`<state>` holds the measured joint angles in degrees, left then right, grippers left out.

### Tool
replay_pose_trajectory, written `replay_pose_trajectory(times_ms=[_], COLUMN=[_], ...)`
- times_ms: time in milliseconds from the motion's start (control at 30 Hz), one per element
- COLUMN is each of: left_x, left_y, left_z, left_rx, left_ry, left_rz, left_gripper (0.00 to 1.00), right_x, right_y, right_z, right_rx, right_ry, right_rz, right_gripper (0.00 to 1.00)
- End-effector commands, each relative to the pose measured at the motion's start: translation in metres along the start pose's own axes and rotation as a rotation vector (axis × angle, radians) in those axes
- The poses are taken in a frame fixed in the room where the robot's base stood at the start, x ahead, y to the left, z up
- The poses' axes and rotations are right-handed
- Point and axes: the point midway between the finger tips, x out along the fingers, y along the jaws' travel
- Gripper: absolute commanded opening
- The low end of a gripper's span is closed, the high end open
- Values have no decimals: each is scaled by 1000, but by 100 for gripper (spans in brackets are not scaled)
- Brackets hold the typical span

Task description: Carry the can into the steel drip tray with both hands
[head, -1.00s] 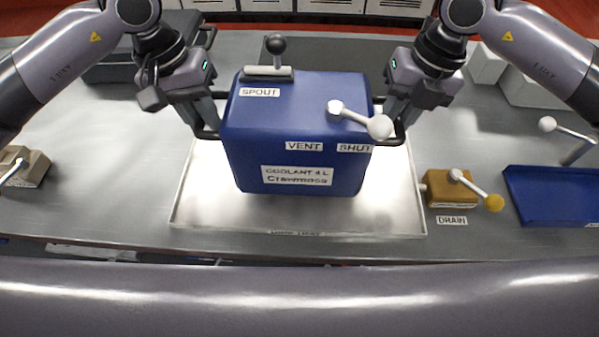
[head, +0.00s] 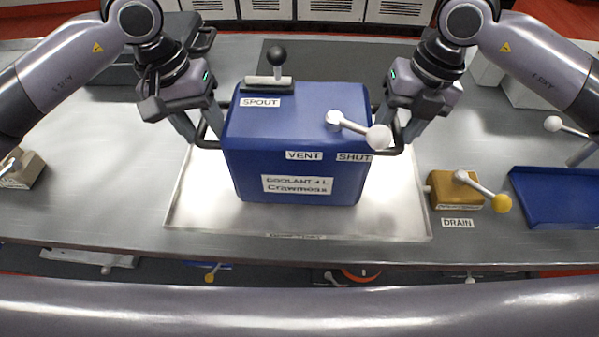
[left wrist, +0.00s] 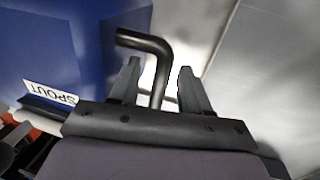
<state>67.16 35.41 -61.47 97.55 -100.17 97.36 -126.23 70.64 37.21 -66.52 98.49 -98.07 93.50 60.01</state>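The blue coolant can (head: 295,140) stands upright inside the rim of the steel drip tray (head: 400,225) in the head view, seemingly resting on its floor. It has a black handle on each side. My left gripper (head: 198,125) is at the left handle. In the left wrist view the bent black handle (left wrist: 157,70) passes between the two fingers (left wrist: 160,85), with gaps on both sides, so the gripper is open. My right gripper (head: 398,125) is at the right handle (head: 394,150), its fingers apart. The vent lever (head: 355,127) lies on top, by a SHUT label.
A brown drain valve (head: 455,190) with a yellow-knobbed lever stands just right of the tray. A blue tray (head: 555,195) is further right. A beige block (head: 22,170) is at the far left, and a dark mat (head: 330,58) lies behind the can.

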Motion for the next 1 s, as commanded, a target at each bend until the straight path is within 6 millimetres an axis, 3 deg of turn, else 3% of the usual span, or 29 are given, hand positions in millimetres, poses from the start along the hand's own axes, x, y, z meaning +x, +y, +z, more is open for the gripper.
replay_pose_trajectory(times_ms=[267,700,1000], left_x=[-12,-99,-120], left_y=[0,0,0], left_z=[-1,-1,0], left_rx=[-1,-1,0], left_ry=[2,3,-1], left_rz=[0,0,0], left_gripper=[47,47,47], right_x=[0,0,-7], right_y=[0,0,0], right_z=[0,0,0], right_rx=[0,0,1], right_ry=[0,0,-2], right_rz=[0,0,-1], right_gripper=[47,47,47])
